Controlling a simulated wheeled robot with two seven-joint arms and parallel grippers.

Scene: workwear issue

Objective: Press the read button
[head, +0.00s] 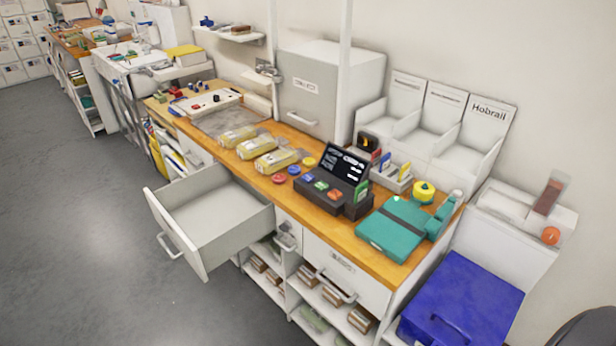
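A black reader console (352,205) stands on the wooden counter, with a dark tilted screen (346,166) showing small white text. Neither of my grippers is in view.
An open, empty drawer (185,236) juts out left of the console. A teal case (388,232) lies right of it, and yellow packs (277,160) lie to its left. A blue box (462,300) is at lower right. Grey floor (80,230) is clear at left.

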